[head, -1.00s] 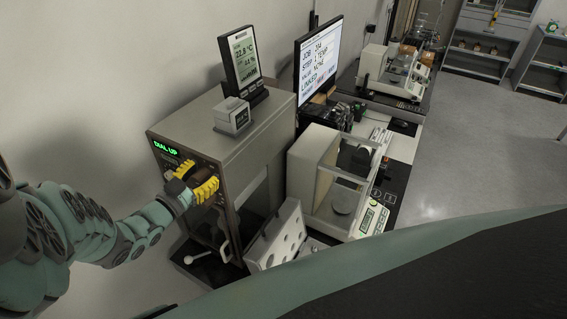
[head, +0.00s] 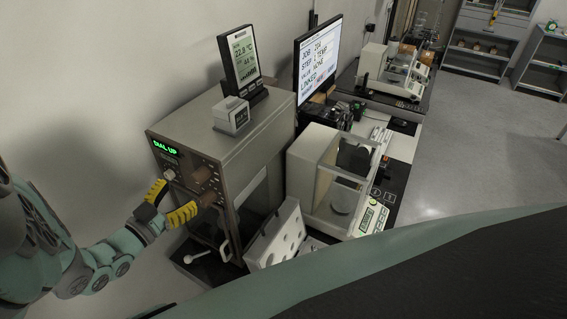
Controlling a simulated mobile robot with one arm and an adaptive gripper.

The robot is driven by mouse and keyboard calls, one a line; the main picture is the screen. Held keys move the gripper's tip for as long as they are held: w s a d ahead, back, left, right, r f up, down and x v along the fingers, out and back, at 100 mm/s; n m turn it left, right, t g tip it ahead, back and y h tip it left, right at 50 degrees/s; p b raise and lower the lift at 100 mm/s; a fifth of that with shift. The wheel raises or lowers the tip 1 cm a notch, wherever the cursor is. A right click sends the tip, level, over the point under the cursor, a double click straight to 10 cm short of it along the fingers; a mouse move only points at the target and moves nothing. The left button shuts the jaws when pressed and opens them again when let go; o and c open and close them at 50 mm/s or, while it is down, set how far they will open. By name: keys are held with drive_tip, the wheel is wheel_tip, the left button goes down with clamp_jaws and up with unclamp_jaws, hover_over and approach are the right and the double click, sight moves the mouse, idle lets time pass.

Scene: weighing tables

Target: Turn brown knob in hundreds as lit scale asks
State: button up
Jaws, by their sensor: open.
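The tall beige scale (head: 215,120) stands at the left with a lit green display (head: 166,148) that reads "DIAL UP". Its front panel carries a pale knob (head: 169,175) at upper left, a brown knob (head: 201,174) at upper right and another brown knob (head: 208,198) below that one. My gripper (head: 180,195) has yellow fingers and is open and empty in front of the panel. Its right finger is close to the lower brown knob; I cannot tell whether it touches. The dial markings are too small to read.
A small weather display (head: 241,60) and a small grey box (head: 231,115) sit on top of the scale. A monitor (head: 319,60) stands behind. A white lever (head: 225,250) juts out below the panel, beside a tilted white holed rack (head: 276,236). A glass-sided balance (head: 330,180) is to the right.

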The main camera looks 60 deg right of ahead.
drive_tip(key=shift+s+a, duration=0.2)
drive_tip(key=shift+a, duration=1.85)
